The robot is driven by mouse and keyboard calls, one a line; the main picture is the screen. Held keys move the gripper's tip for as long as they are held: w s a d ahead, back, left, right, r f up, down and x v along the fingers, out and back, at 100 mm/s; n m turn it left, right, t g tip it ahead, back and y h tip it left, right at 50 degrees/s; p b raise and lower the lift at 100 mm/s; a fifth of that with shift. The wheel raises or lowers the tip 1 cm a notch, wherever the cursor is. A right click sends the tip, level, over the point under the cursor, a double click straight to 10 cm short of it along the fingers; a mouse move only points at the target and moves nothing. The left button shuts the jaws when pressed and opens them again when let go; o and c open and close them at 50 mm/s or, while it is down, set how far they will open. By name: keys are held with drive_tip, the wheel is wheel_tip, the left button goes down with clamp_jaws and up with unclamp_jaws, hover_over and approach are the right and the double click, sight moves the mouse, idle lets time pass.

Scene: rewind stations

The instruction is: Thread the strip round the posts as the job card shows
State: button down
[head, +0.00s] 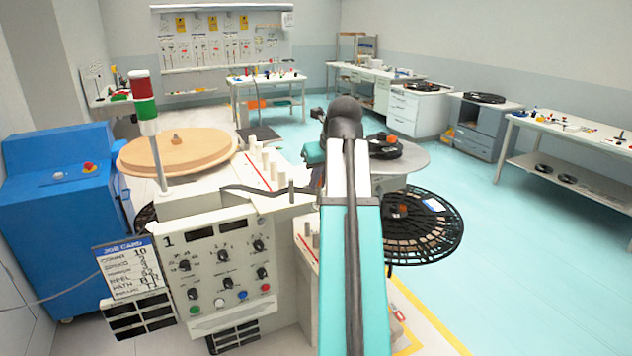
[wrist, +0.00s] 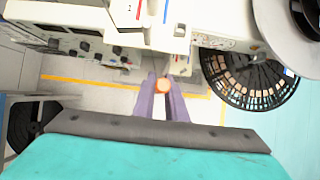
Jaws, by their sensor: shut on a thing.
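The job card (head: 126,272) hangs at the left of station 1's front; its small text is hard to read. Several pale posts (head: 265,160) stand in a row on the white deck beside a red line. A dark strip (head: 250,190) runs in a curve across the deck's front toward my arm, which hides its far end. In the wrist view, my gripper (wrist: 163,90) is shut on a small round orange piece (wrist: 163,86); I cannot tell whether it is joined to the strip. In the head view my arm hides the gripper.
A wooden disc (head: 178,150) lies left of the deck. A signal tower (head: 144,105) rises beside it. A black slotted reel (head: 420,228) and a grey disc (head: 412,160) are at the right. A control panel (head: 215,268) faces me. Open teal floor (head: 520,260) lies right.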

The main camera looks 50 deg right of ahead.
drive_tip(key=shift+s+f+b, duration=0.1)
drive_tip(key=shift+f+b, duration=0.8)
drive_tip(key=shift+a, duration=0.1)
